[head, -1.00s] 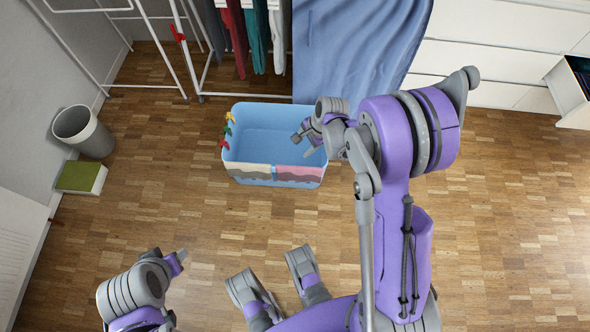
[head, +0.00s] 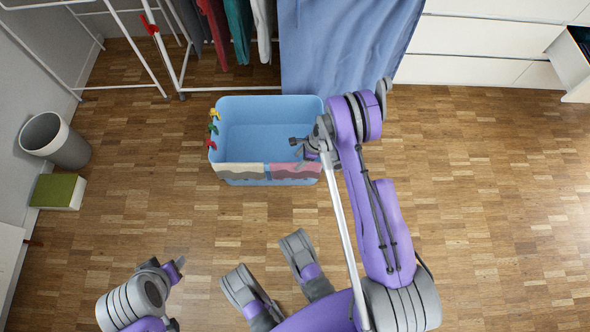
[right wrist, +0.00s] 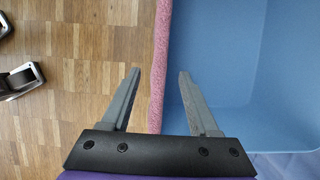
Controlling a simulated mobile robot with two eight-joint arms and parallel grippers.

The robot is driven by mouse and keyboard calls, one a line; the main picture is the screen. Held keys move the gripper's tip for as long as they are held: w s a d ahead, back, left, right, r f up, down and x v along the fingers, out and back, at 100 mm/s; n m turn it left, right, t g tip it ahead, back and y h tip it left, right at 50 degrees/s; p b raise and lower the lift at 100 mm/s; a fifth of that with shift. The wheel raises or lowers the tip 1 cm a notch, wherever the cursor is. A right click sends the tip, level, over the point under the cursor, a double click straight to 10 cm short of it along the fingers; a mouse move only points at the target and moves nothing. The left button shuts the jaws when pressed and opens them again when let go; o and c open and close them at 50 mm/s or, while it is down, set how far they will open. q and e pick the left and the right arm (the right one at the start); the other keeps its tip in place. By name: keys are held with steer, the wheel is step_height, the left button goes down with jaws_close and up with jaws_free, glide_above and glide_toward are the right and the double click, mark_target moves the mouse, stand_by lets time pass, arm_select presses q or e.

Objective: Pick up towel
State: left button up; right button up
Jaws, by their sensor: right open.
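A pink towel (head: 293,171) with a grey patterned part hangs over the front rim of a light blue bin (head: 268,138), on its right half. A cream and grey cloth (head: 239,170) hangs on the left half. My right gripper (head: 298,148) is at the bin's right front, over the pink towel. In the right wrist view, its two fingers (right wrist: 158,75) are apart, one on each side of the rim with the pink towel (right wrist: 160,50), and the bin interior (right wrist: 225,70) is to the right. My left gripper (head: 179,270) is low at left, empty; its jaw opening is unclear.
Coloured clips (head: 212,128) sit on the bin's left rim. A drying rack (head: 165,60) with hanging clothes and a blue sheet (head: 345,45) stand behind. White drawers (head: 480,50) are at back right. A grey waste bin (head: 55,140) and green-topped box (head: 58,191) are at left.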

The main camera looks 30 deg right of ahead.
mark_target(295, 165)
steer(key=x, duration=0.1)
steer(key=b+x, duration=0.1)
steer(key=x, duration=0.3)
steer(key=shift+s+d+f+b, duration=0.15)
steer(key=shift+d+f+b, duration=0.1)
steer(key=shift+b, duration=0.15)
steer(key=shift+c, duration=0.2)
jaws_close()
